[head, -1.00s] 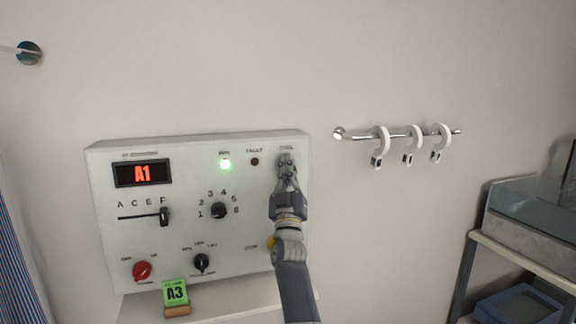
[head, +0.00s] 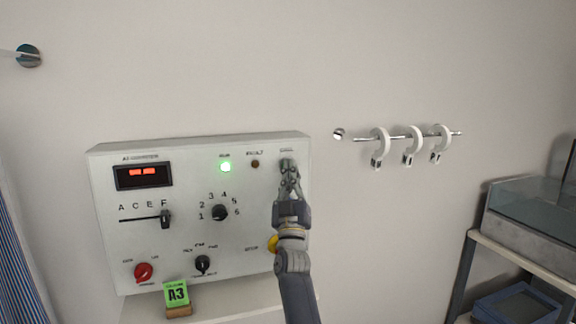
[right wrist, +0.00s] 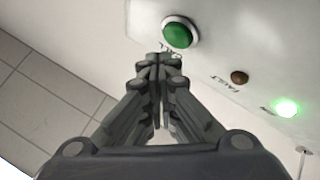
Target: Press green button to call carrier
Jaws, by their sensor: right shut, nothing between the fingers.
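The green button (right wrist: 179,33) shows in the right wrist view, round in a pale ring on the control panel (head: 110,235). In the head view my right gripper hides it. My right gripper (head: 287,166) is shut and empty, at the panel's upper right. In the right wrist view its fingertips (right wrist: 158,60) are just beside the green button; I cannot tell whether they touch the panel. The panel's display (head: 143,175) shows two red dashes. My left gripper is not in view.
The panel also carries a lit green lamp (head: 225,167), a dark fault lamp (head: 255,164), a slider (head: 166,218), a numbered dial (head: 219,212), a black knob (head: 203,263), a red knob (head: 144,271) and a yellow button (head: 273,243). A green A3 card (head: 176,293) stands below. A rail (head: 398,136) holds white rings.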

